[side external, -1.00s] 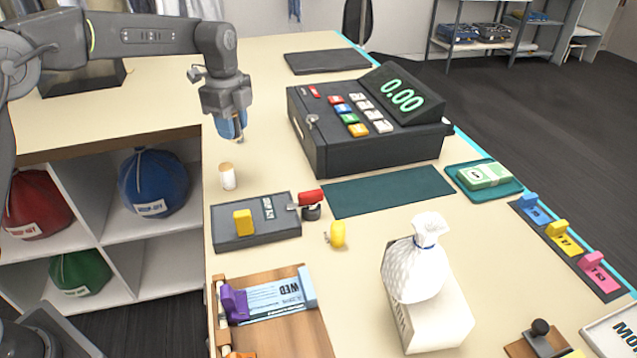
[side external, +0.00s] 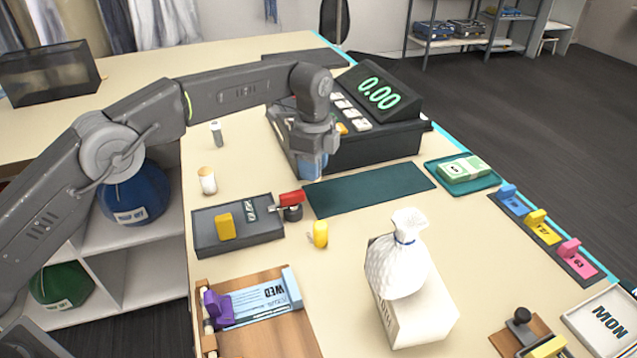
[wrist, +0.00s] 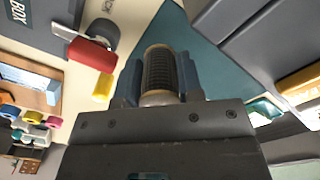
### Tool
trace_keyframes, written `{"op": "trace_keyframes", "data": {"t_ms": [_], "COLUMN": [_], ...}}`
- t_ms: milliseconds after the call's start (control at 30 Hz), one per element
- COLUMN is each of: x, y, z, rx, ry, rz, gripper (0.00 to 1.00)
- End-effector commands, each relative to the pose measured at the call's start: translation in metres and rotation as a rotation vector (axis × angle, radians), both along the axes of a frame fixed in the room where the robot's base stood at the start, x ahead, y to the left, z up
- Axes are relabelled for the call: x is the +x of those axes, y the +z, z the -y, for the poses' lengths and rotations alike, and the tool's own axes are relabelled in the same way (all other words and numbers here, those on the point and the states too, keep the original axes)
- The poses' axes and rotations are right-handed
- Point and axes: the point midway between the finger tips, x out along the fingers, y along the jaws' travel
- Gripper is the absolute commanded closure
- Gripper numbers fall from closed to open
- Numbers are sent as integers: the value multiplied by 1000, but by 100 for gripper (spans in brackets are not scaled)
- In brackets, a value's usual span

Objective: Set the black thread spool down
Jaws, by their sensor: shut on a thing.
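The black thread spool (wrist: 160,70), dark ribbed thread between tan ends, sits between the two blue fingers of my gripper (wrist: 158,85) in the wrist view. The fingers close on it from both sides. In the side external view my gripper (side external: 311,170) hangs over the counter by the front of the cash register, near the back left of the dark green mat (side external: 370,188). The spool is hidden there by the fingers. In the wrist view the green mat (wrist: 205,50) lies below and beside the spool. I cannot tell the exact height.
The cash register (side external: 385,145) stands close behind my gripper. A white spool (side external: 207,181) and a small pale cylinder (side external: 217,134) stand left. A white bag (side external: 398,268) stands right front.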

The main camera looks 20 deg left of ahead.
Motion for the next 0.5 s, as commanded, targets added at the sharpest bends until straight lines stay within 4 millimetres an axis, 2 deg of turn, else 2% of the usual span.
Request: {"op": "trace_keyframes", "data": {"t_ms": [167,400,500], "x": [1,1,1], "y": [-7,-39,-46], "z": [11,11,11], "rx": [0,1,0], "ry": [1,1,1], "rz": [1,-3,-1], "gripper": [88,88,88]}}
